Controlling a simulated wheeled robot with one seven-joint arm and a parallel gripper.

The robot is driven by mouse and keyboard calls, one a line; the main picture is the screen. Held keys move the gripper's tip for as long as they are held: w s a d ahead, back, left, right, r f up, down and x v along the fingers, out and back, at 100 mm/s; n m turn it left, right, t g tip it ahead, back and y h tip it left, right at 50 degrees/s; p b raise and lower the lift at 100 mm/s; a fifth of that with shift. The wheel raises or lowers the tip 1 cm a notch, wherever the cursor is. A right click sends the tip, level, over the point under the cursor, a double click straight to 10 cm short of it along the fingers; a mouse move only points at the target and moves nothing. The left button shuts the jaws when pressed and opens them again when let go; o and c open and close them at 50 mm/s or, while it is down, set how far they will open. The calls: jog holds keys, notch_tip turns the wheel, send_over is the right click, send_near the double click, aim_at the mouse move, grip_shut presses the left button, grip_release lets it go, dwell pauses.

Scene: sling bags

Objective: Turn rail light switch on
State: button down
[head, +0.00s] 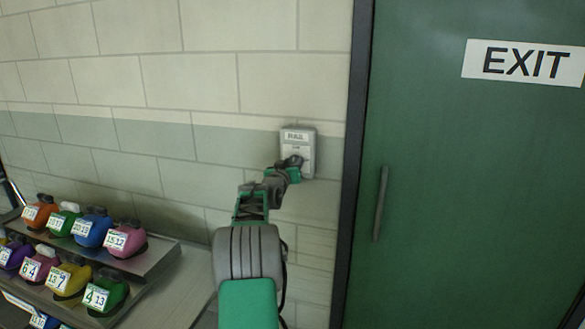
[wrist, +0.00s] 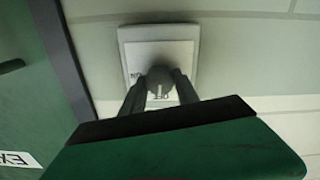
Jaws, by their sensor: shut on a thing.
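The rail light switch (head: 299,141) is a grey-white box labelled "RAIL" on the block wall, just left of the door frame. In the wrist view the switch plate (wrist: 190,50) is seen upside down, with a round grey knob (wrist: 160,82) at its centre bearing a pale line mark. My gripper (head: 292,165) reaches up to the lower part of the switch. In the wrist view my gripper (wrist: 160,92) has one finger on each side of the knob, shut on it. The knob's small plate markings are partly hidden by the fingers.
A green door (head: 470,180) with an EXIT sign (head: 525,63) and a vertical handle (head: 380,203) stands right of the switch, behind a dark frame (head: 352,150). A tiered rack (head: 160,262) of colourful numbered sling bags stands at lower left. The wall around the switch is bare.

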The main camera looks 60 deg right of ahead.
jog(key=m+b, duration=1.7)
dwell(0.5)
jog(key=c, duration=0.9)
grip_release()
jog(key=s+a+b, duration=0.1)
jog(key=a+b, duration=0.2)
jog(key=a, duration=0.4)
jog(key=shift+s+a, duration=0.15)
jog(key=shift+a, duration=0.2)
